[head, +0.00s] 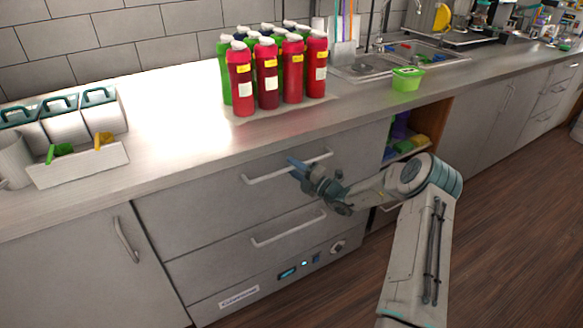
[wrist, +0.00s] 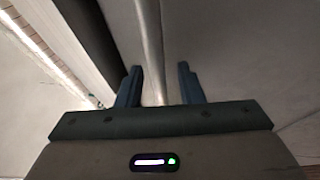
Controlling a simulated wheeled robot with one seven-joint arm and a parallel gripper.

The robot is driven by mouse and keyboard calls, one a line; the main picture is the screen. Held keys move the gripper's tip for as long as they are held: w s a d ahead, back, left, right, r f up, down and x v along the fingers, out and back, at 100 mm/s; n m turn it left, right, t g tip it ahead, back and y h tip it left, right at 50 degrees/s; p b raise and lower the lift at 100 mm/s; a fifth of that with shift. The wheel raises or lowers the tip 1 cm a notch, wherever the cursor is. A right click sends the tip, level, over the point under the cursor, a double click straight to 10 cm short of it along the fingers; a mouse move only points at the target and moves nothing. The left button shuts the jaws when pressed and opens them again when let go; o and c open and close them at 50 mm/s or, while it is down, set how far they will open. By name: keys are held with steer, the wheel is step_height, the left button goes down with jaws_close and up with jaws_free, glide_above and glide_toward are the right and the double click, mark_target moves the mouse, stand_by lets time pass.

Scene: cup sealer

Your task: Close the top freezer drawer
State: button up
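The top freezer drawer (head: 215,195) is the upper wide grey front below the counter in the head view. I see no clear open gap above it there, and cannot tell whether it is fully shut. Its pale bar handle (head: 262,178) runs across the front. My gripper (head: 296,163) is at the right part of this handle. In the wrist view my gripper (wrist: 158,85) is open, with its two dark fingers apart. The handle (wrist: 150,45) runs between the fingers in that picture, with space visible on both sides. Whether it lies at fingertip depth is unclear.
A lower drawer with its own handle (head: 290,229) and a control panel (head: 288,273) are below. Red and green bottles (head: 267,75) stand on the counter (head: 185,130). An open shelf (head: 405,148) is right of the drawers. A dark band (wrist: 78,45) crosses the wrist view's left.

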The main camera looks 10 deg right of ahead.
steer(key=v, duration=1.3)
steer(key=shift+b, duration=0.35)
steer(key=shift+s, duration=0.1)
steer(key=s+a+r+n+g+h+p, duration=0.1)
steer(key=s+a+r+n+g, duration=0.55)
steer(key=n, duration=0.55)
steer(key=s+a+r+n+g+h+p, duration=0.15)
steer(key=s+a+r+n+g, duration=0.25)
steer(key=s+a+n+g, duration=0.55)
steer(key=s+d+r+n+t+h, duration=0.1)
steer(key=s+d+r+n+h, duration=0.1)
steer(key=s+n, duration=0.4)
steer(key=s+d+r+n+t+h+p, duration=0.1)
steer(key=s+r+n+h, duration=0.3)
steer(key=n, duration=0.5)
steer(key=s+d+r+n+t+h, duration=0.2)
steer(key=s+d+r+n+h, duration=0.2)
steer(key=s+n, duration=0.4)
steer(key=shift+s+h, duration=0.45)
steer(key=shift+h, duration=0.1)
